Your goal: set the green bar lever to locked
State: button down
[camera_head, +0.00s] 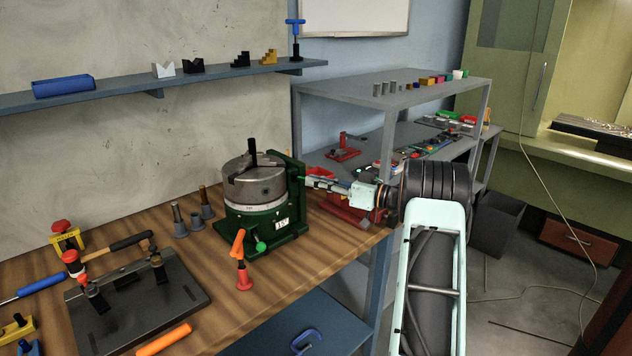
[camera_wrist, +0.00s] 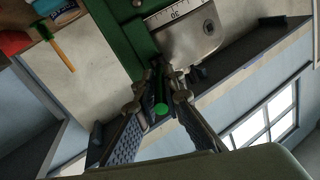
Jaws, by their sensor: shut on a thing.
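A green rotary table (camera_head: 262,213) with a grey chuck on top stands on the wooden bench. The green bar lever (camera_wrist: 161,108), a dark bar with a bright green tip, is at its side in the wrist view. My gripper (camera_wrist: 166,92) is shut on this lever, with one finger on each side of the bar. In the head view my gripper (camera_head: 308,182) reaches in from the right to the right side of the rotary table. The fingers partly hide the lever, and I cannot read its setting.
A red vise (camera_head: 345,208) sits close under my arm. Grey cones (camera_head: 180,222) stand left of the table. A black fixture plate (camera_head: 140,310) lies at front left.

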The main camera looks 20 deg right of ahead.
jog(key=shift+w+r, duration=0.1)
jog(key=shift+r, duration=0.1)
jog(key=c, duration=2)
grip_release()
jog(key=shift+f, duration=0.1)
jog(key=shift+c, duration=0.2)
jog(key=shift+d, duration=0.1)
jog(key=v, duration=1.2)
